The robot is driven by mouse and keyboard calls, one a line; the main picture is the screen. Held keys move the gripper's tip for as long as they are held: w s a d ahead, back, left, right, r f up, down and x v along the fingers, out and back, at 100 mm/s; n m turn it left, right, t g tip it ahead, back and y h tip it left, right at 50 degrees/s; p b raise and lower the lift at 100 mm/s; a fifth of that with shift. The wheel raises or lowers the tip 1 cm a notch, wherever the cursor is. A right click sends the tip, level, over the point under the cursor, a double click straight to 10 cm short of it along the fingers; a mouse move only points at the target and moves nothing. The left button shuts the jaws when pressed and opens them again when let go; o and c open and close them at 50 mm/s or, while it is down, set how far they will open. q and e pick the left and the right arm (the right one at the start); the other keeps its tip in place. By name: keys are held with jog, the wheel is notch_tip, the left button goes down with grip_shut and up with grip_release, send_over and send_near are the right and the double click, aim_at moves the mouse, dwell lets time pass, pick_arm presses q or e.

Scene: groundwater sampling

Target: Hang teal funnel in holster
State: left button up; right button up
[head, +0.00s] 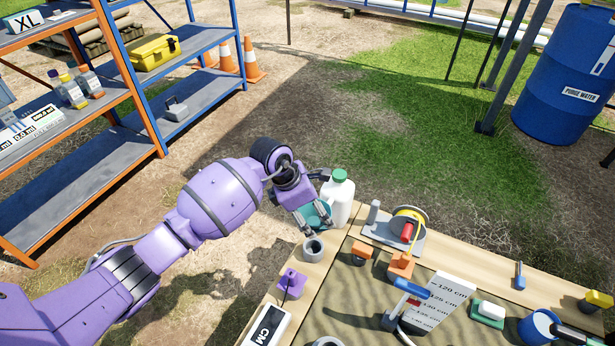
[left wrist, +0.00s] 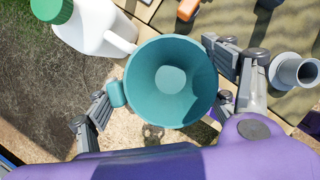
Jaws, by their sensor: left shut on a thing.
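A grey cylindrical holder with a round opening (head: 313,248), perhaps the holster, stands on the wooden edge just below and in front of the gripper. The funnel's lower end is hidden.
A white jug with a green cap (head: 339,197) stands close beside the funnel. A reel with a red handle (head: 405,230), an orange block (head: 400,265), a purple block (head: 291,284) and a depth board (head: 439,300) are on the table. Shelves (head: 130,80) stand at left.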

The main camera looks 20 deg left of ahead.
pick_arm(q)
jog(key=shift+w+r, duration=0.1)
jog(key=shift+d+f+b, duration=0.1)
jog(key=shift+f+b, duration=1.85)
jog(key=shift+f, duration=1.35)
notch_tip(320, 180, down, 4)
jog(key=b, duration=0.2)
jog(key=shift+f+b, duration=0.1)
jog(key=shift+b, duration=0.2)
jog(key=shift+f+b, duration=0.3)
jog(key=shift+f, duration=0.25)
jog(key=o, duration=1.2)
jog(key=shift+o, duration=0.2)
